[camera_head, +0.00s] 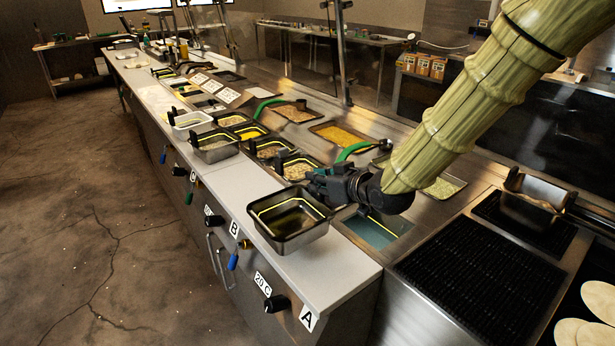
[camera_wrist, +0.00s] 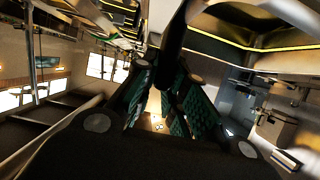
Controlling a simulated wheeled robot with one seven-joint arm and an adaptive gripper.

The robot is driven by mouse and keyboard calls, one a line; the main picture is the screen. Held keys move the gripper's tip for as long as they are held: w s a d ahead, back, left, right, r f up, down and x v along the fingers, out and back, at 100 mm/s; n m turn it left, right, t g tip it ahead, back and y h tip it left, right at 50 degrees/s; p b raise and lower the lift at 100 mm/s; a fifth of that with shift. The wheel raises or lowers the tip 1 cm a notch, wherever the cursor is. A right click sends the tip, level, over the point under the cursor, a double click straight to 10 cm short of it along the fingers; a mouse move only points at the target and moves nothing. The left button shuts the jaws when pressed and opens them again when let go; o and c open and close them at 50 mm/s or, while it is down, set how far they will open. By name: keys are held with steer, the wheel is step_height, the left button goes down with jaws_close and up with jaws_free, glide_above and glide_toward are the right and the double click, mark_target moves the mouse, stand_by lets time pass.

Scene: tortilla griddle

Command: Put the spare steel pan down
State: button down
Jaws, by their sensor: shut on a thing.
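The spare steel pan (camera_head: 290,238) is a deep, empty rectangular pan with a yellow line around its inside. It is roughly level over the near end of the white counter ledge (camera_head: 338,262). I cannot tell whether its bottom touches the ledge. My gripper (camera_head: 316,186) is shut on the pan's far right side, near its rim. In the wrist view, the green-padded fingers of my gripper (camera_wrist: 165,82) close around a dark part, and a pan wall with a yellow line (camera_wrist: 262,42) shows at the upper right. The exact grip contact is hidden.
Similar pans (camera_head: 214,147) stand further along the ledge. Food-filled wells (camera_head: 338,134) line the steel counter, and an open bluish well (camera_head: 377,232) lies under my wrist. A black grill (camera_head: 480,285) and another pan (camera_head: 528,203) are at the right. The ledge's near corner is clear.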

steer(key=w+a+f+p, duration=0.2)
steer(key=w+f, duration=0.3)
steer(key=w, duration=0.3)
steer(key=shift+w+p, duration=0.2)
steer(key=shift+p, duration=0.2)
steer(key=shift+s+r, duration=0.1)
steer(key=shift+a, duration=0.1)
steer(key=c, duration=1.5)
jaws_free()
steer(key=shift+f, duration=0.25)
steer(key=shift+o, duration=0.2)
steer(key=shift+r, duration=0.1)
steer(key=shift+r, duration=0.1)
